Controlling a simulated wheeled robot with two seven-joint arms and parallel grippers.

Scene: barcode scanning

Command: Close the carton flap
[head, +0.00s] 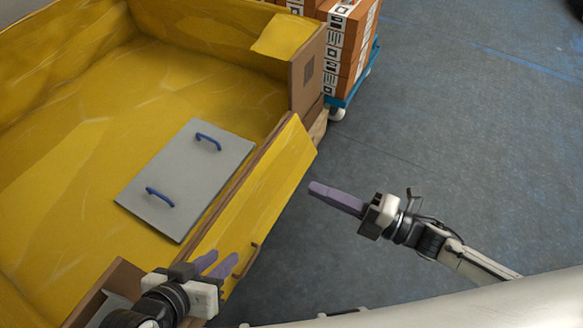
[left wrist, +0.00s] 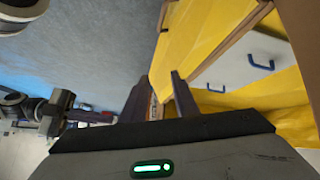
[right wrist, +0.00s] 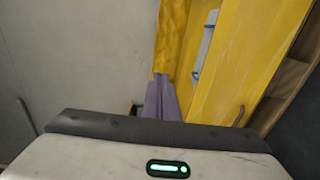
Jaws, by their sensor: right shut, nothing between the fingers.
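The carton (head: 303,70) is a large brown box with a yellow inside, at the left of the head view. Its near-side flap (head: 265,195) is yellow with a brown handle (head: 246,262) and slants outward from the wall; it also shows in the left wrist view (left wrist: 200,38). My left gripper (head: 215,264) is open, its fingers in front of the flap's lower end, left of the handle. Whether they touch the flap is unclear. My right gripper (head: 315,188) is shut and empty, right of the flap and apart from it in the head view.
A grey panel with two blue handles (head: 187,170) lies inside the carton. A stack of brown labelled boxes (head: 350,40) stands on a blue wheeled cart (head: 352,88) behind the carton. Grey floor to the right is clear.

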